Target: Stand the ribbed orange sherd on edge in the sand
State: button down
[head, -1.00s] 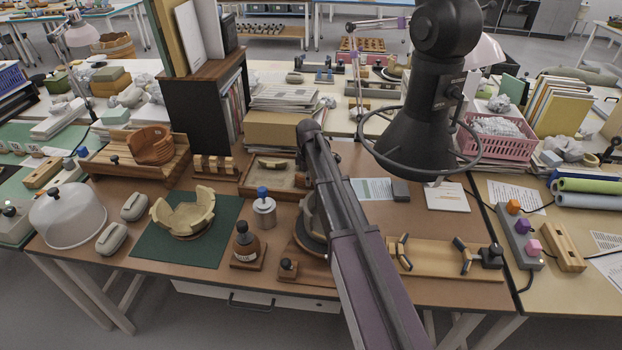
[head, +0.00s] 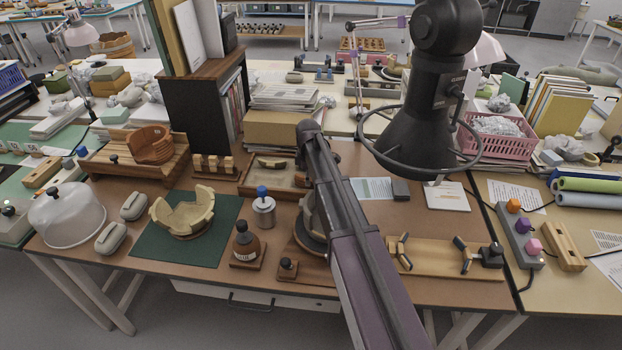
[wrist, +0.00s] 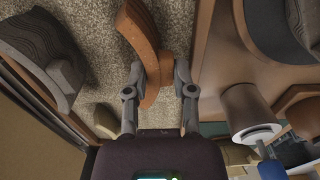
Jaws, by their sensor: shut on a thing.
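The ribbed orange sherd (wrist: 142,38) is between my gripper's fingers (wrist: 160,82) in the wrist view. The fingers are shut on it. It shows narrow, nearly edge-on, over the grey speckled sand (wrist: 105,62). I cannot tell whether its lower edge touches or enters the sand. In the head view the sand tray (head: 243,186) lies in the middle of the bench. My arm hides my gripper and the held sherd there.
A dark ribbed sherd (wrist: 45,50) lies at the left in the wrist view. A jar with a blue knob (head: 263,212) stands just in front of the tray.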

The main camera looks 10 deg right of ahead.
jog(key=shift+f, duration=0.2)
dwell(0.5)
jog(key=shift+c, duration=1.8)
grip_release()
jog(key=shift+w, duration=0.1)
